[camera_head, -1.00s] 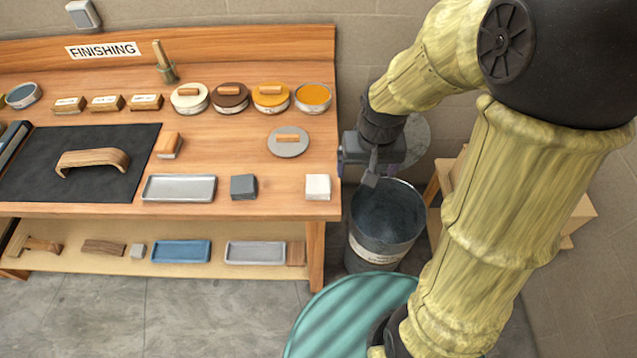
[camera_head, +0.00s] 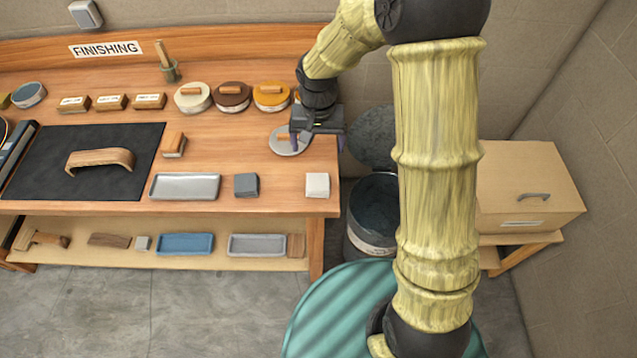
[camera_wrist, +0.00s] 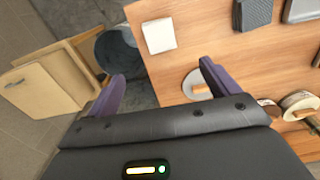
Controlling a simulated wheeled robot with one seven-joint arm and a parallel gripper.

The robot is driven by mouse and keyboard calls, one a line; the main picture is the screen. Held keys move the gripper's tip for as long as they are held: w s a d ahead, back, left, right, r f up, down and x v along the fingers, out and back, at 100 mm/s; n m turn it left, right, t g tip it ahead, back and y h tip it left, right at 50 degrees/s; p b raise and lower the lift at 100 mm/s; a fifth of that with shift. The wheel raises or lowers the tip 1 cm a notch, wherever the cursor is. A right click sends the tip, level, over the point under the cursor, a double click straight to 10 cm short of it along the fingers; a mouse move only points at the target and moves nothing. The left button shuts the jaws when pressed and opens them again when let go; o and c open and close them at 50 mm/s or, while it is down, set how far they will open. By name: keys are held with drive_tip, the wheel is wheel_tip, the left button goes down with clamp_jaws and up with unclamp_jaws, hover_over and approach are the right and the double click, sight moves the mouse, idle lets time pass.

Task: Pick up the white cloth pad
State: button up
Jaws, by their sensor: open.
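The white cloth pad (camera_head: 317,185) is a small white square near the front right corner of the wooden bench top. It also shows in the wrist view (camera_wrist: 159,35), above and between the fingers in the picture, apart from them. My gripper (camera_head: 298,142) is over the right end of the bench, by the grey round lid with a wooden handle, farther back than the pad. In the wrist view my gripper (camera_wrist: 160,80) has its two purple fingertips wide apart with nothing between them.
A dark grey pad (camera_head: 246,185) and a metal tray (camera_head: 185,187) lie left of the white pad. The round grey lid (camera_head: 284,147) lies behind it. Several round tins line the back. A metal bucket (camera_head: 371,238) stands on the floor past the bench's right edge.

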drive_tip(key=p, duration=0.2)
hover_over(318, 182)
drive_tip(key=f, duration=0.9)
drive_tip(key=shift+w+f, duration=0.25)
drive_tip(key=shift+f, duration=0.1)
drive_tip(key=shift+s+f+p, duration=0.2)
drive_tip(key=shift+f+p, duration=0.2)
drive_tip(key=shift+s+f+p, duration=0.1)
drive_tip(key=shift+f+p, duration=0.75)
drive_tip(key=shift+f, duration=1.35)
drive_tip(key=c, duration=1.1)
